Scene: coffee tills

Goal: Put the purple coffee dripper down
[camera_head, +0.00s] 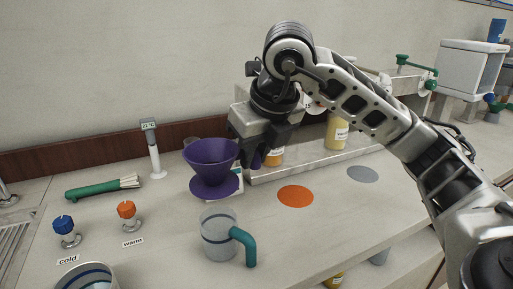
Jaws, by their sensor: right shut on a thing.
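The purple coffee dripper (212,178) is upright left of the middle of the head view, a cone on a wide round base. My right gripper (246,155) comes in from the right and is shut on the dripper at its right side; the dripper hides part of the fingers. A small white object (238,190) shows behind and below the dripper's base. I cannot tell whether the base touches anything. My left gripper is not in view.
A clear jug with a teal handle (218,238) stands in front of the dripper. An orange disc (295,196) and a grey disc (363,174) lie right. Bottles (337,133) stand behind. A green brush (95,188), thermometer (153,155) and blue (65,228) and orange (127,212) knobs are left.

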